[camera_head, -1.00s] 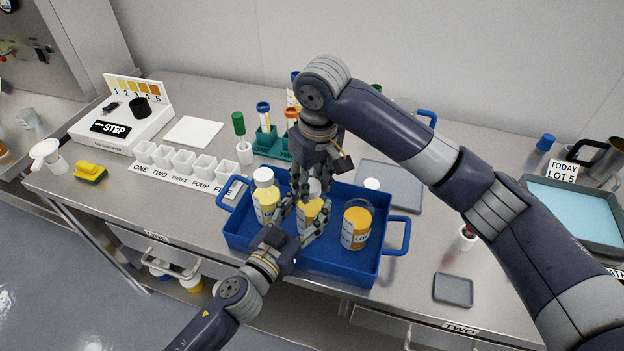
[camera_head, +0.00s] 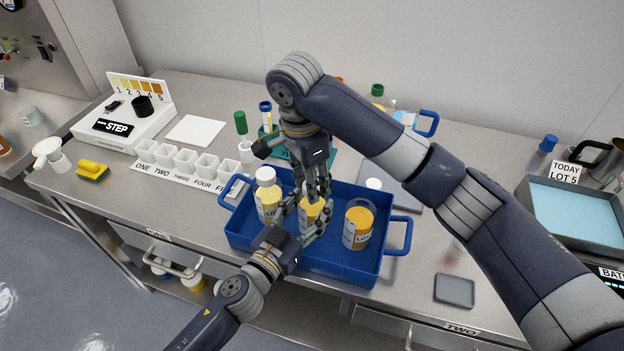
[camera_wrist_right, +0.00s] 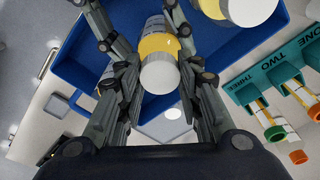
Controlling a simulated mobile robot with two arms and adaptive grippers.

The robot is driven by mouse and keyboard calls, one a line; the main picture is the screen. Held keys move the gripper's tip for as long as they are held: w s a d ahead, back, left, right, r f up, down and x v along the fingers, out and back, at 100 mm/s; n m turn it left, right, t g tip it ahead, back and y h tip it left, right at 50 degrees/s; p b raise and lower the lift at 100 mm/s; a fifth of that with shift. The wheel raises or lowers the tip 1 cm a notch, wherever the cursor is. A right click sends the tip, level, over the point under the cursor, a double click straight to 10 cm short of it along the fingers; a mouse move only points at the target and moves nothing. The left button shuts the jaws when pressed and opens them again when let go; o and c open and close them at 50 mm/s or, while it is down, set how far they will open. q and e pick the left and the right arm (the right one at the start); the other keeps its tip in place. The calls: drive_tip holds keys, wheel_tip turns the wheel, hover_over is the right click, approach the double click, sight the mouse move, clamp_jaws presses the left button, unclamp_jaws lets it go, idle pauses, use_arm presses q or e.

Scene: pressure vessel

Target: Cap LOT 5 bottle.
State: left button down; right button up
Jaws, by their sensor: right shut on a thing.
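Three bottles stand in the blue tray. The middle bottle (camera_head: 309,213) holds yellow liquid; its label is mostly hidden. My left gripper (camera_head: 306,226) has its fingers on both sides of its body. My right gripper (camera_head: 315,192) comes down from above, its fingers closed around a white cap (camera_wrist_right: 160,73) at the top of that bottle (camera_wrist_right: 160,42). The cap looks seated on the neck and in line with it; I cannot tell how tight it is. The right bottle (camera_head: 357,224) is orange and shows no cap. The left bottle (camera_head: 267,200) has a white cap.
A loose white cap (camera_head: 373,184) lies on a grey mat (camera_head: 405,190) behind the blue tray (camera_head: 335,262). A "TODAY LOT 5" sign (camera_head: 564,172) stands at the right. A teal tube rack (camera_head: 283,150) and white cups (camera_head: 185,162) are to the left. The right front bench is fairly clear.

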drive_tip(key=o, duration=0.8)
drive_tip(key=shift+c, duration=0.2)
drive_tip(key=shift+r, duration=0.1)
wheel_tip(320, 180, up, 12)
drive_tip(key=a, duration=0.1)
drive_tip(key=shift+s+a, duration=0.15)
drive_tip(key=shift+s, duration=0.2)
use_arm(q)
drive_tip(key=c, duration=0.6)
unclamp_jaws()
drive_tip(key=shift+s, duration=0.1)
drive_tip(key=v, duration=1.2)
